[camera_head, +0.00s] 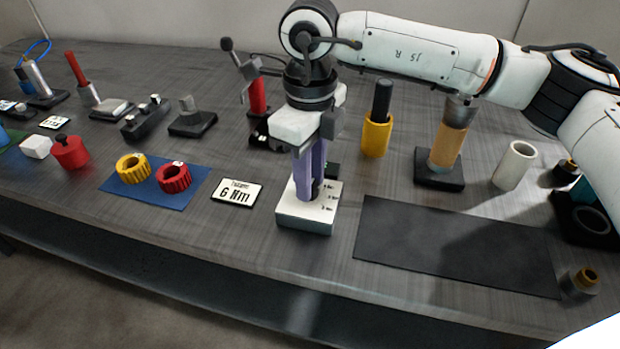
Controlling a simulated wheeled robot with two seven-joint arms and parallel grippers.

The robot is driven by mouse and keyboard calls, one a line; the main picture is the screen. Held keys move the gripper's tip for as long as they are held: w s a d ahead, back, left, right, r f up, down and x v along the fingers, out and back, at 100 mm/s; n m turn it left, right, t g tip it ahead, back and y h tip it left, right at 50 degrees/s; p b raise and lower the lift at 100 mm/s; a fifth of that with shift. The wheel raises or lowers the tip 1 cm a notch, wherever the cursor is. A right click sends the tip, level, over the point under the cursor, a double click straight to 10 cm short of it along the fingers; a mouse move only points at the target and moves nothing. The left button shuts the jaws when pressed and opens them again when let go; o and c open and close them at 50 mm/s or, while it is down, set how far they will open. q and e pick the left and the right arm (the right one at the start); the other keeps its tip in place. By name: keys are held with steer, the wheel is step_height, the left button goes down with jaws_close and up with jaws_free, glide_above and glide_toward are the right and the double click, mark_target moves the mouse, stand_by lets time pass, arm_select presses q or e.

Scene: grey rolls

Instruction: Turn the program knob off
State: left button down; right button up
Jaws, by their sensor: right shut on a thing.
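The program knob sits on a small white box (298,213) with printed marks on its top, near the front edge of the table. My right gripper (312,190) points down over the box, its purple-grey fingers shut on the dark knob (317,187). The fingers hide most of the knob, so I cannot tell which mark it points at. My left gripper is not in view.
A card reading 6 Nm (237,192) lies left of the box. A blue mat (130,190) holds a yellow ring (133,167) and a red ring (173,177). A dark mat (450,245) lies right. A yellow holder (376,135) and a red post (258,97) stand behind.

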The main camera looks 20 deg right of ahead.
steer(key=shift+n, duration=0.5)
steer(key=o, duration=1.1)
steer(key=shift+c, duration=0.2)
steer(key=shift+r, duration=0.1)
step_height(320, 180, up, 10)
